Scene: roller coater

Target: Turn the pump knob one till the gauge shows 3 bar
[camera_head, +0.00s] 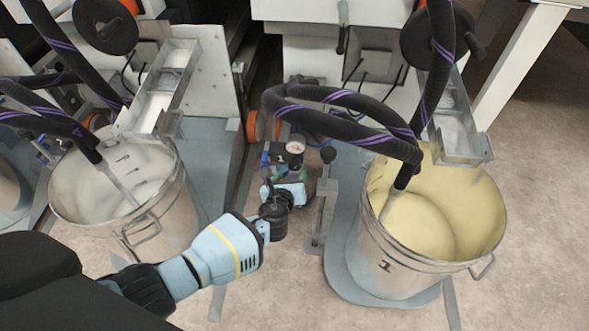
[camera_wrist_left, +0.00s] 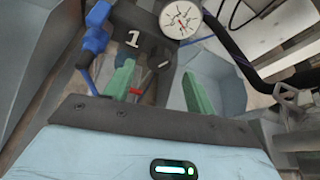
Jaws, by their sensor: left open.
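The pump unit (camera_wrist_left: 145,30) is a dark block marked "1" in the left wrist view. Its round white gauge (camera_wrist_left: 180,19) is at the top; the dial is too small and blurred to read. The gauge also shows in the head view (camera_head: 295,146). My left gripper (camera_wrist_left: 155,76) is open, its two green fingers apart on either side of a dark knob-like part (camera_wrist_left: 152,88) below the block. I cannot tell whether the fingers touch it. In the head view my left gripper (camera_head: 287,181) is just in front of the pump unit. My right gripper is out of view.
A bucket marked 1 (camera_head: 369,258) with pale yellow contents stands right of the pump. Another bucket (camera_head: 165,232) stands at left. Thick black hoses (camera_head: 345,133) arch close above the pump. Blue fittings (camera_wrist_left: 92,42) sit left of the block. The front floor is partly free.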

